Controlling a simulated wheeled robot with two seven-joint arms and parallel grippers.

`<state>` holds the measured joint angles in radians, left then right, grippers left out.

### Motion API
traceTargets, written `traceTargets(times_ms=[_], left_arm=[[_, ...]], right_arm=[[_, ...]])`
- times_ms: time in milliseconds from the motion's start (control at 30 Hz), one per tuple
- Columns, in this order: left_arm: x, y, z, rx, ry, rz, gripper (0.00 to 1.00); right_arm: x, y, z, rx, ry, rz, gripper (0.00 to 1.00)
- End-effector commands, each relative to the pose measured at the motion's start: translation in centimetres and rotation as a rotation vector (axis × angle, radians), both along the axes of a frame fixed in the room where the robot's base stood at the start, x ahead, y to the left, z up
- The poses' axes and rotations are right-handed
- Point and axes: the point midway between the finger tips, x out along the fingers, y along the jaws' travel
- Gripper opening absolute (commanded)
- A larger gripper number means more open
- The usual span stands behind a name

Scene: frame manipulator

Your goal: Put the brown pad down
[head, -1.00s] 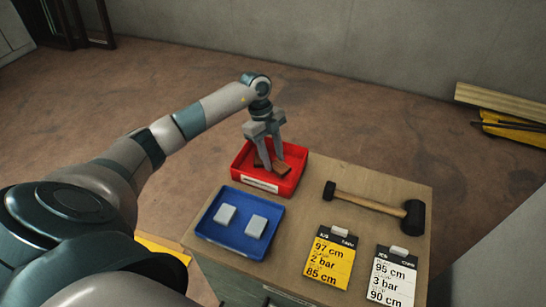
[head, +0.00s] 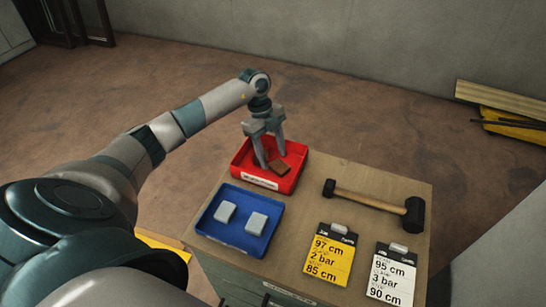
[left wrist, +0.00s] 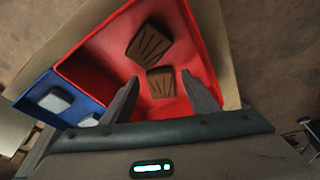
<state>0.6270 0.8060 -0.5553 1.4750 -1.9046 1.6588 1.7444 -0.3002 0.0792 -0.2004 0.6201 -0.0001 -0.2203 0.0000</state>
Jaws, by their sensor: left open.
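Two brown pads lie in the red tray (head: 249,178). One brown pad (head: 281,168) shows near the tray's middle in the head view; in the left wrist view a pad (left wrist: 161,83) lies between my finger tips. The other pad (left wrist: 150,43) lies just beyond it, close by, in the left wrist view. My left gripper (head: 273,160) reaches down into the red tray, its fingers spread and apart from the pad between them. The gripper's tips also show in the left wrist view (left wrist: 160,79). My right gripper is not in view.
A blue tray (head: 207,228) with two light grey pads (head: 256,223) stands beside the red tray. A mallet (head: 375,202), a yellow clipboard (head: 328,255) and a white clipboard (head: 392,277) lie to the right on the table (head: 300,215).

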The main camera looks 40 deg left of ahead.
Motion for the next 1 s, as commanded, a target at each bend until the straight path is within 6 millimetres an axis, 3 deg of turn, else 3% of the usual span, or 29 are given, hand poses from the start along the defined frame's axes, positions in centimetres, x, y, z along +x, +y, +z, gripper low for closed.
traceTargets(times_ms=[600,1000], left_arm=[[0.5,2.8,9.0,0.001,-0.003,0.001,0.54],[0.5,3.1,10.4,0.0,0.0,0.001,0.54]], right_arm=[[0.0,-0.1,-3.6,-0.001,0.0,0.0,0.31],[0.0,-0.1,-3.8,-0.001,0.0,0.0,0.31]])
